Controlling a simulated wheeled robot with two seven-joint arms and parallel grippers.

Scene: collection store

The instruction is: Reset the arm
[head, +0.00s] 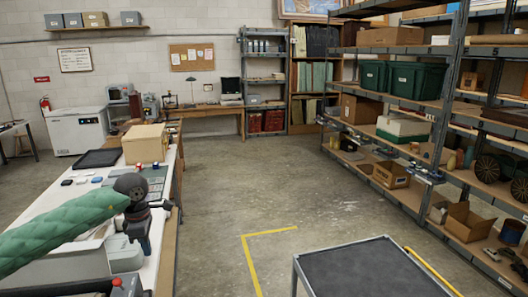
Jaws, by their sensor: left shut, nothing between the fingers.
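My left arm, in a green quilted sleeve, reaches in from the left in the head view. My left gripper (145,246) hangs below its dark round wrist, pointing down near the right edge of the long white table (72,201). It is shut, and I see nothing held in it. Whether it touches anything below is hard to tell. My right gripper is not in view.
A cardboard box (146,143) and a black tray (97,159) are on the table. A dark-topped cart (365,273) stands front right. Loaded metal shelving (445,110) lines the right side. The concrete floor (240,185) between is clear, with yellow tape marks.

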